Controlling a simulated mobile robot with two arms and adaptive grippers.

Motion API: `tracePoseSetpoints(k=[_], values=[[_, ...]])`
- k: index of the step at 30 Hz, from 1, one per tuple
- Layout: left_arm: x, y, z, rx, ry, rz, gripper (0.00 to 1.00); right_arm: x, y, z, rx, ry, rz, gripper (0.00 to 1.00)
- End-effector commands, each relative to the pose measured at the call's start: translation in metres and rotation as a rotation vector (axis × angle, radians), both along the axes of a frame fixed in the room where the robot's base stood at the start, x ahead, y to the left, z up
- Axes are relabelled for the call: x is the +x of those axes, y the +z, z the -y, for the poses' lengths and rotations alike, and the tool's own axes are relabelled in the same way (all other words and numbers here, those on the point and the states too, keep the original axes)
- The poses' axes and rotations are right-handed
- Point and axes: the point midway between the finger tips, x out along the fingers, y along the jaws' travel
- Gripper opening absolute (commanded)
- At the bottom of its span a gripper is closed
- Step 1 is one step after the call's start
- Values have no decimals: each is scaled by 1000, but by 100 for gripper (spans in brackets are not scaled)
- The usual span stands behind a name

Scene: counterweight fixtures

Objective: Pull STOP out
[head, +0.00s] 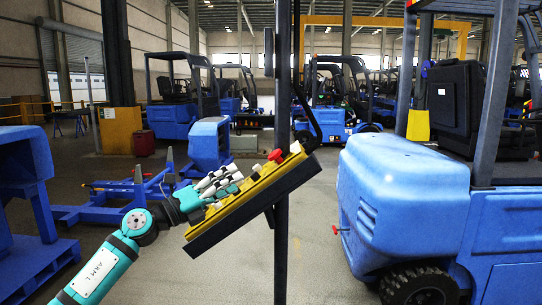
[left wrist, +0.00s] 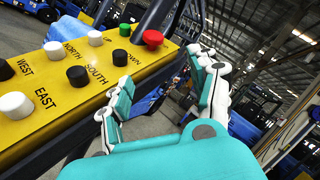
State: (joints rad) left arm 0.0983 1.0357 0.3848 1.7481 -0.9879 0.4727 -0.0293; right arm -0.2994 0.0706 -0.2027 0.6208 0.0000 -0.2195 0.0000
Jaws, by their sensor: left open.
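A yellow control box (head: 250,192) with a dark underside hangs tilted by a dark post. A red mushroom-shaped button (head: 276,155) stands out near its upper right end; in the left wrist view the red button (left wrist: 152,38) sits at the panel's far end. No STOP lettering is readable. My left gripper (head: 222,182), teal with white-and-black fingers, is in front of the box, down and left of the red button. In the left wrist view its fingers (left wrist: 160,72) are apart with nothing between them, short of the red button. My right gripper is not in view.
A green button (left wrist: 125,30) is beside the red one. Several black and white buttons with direction labels cover the panel (left wrist: 100,98). A blue forklift (head: 405,195) stands close on the right. Blue frames lie at left. Some floor (head: 325,265) is clear.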

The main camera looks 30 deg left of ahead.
Motion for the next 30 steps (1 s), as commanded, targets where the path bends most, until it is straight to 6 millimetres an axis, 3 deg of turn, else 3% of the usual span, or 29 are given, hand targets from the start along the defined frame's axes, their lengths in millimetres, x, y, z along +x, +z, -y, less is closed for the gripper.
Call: tracePoseSetpoints(k=[1,4,9,13,20,30], values=[[-4,18,-11,116,-1,-10,61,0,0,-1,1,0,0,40],[-13,36,-27,281,-1,-53,61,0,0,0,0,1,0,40],[-21,48,-42,397,6,-102,61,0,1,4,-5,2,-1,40],[-15,51,-40,408,5,-109,61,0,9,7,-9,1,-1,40],[19,55,-24,403,4,-105,61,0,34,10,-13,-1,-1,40],[86,54,9,402,1,-104,61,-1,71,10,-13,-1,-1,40]])
